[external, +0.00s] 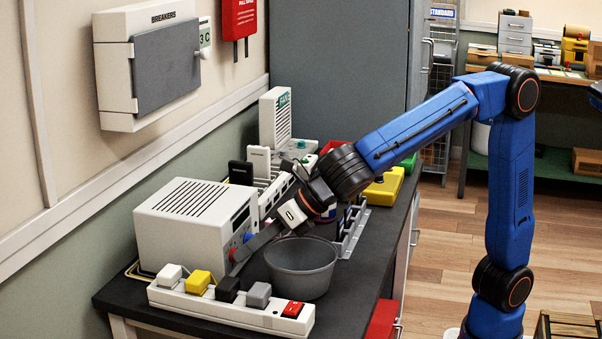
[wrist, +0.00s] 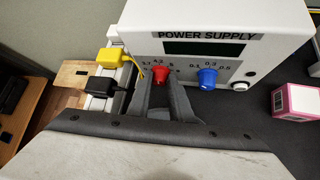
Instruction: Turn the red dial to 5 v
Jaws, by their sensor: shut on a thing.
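The power supply (external: 180,225) is a white box on the dark bench, and its labelled front shows in the wrist view (wrist: 278,40). The red dial (wrist: 160,74) is on the left of that front, with numbers around it that are partly hidden. A blue dial (wrist: 207,78) sits to its right. The dark display above them shows no readable value. My gripper (wrist: 161,84) is at the red dial, its two grey fingers shut on it from both sides. In the external view my gripper (external: 240,252) reaches down to the front of the box. The dial's exact pointing is hidden.
A power strip (external: 225,311) with several plugs and a red switch lies in front of the box. A grey bowl (external: 302,262) stands close beside my gripper. A pink and white box (wrist: 297,102) lies at the right in the wrist view.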

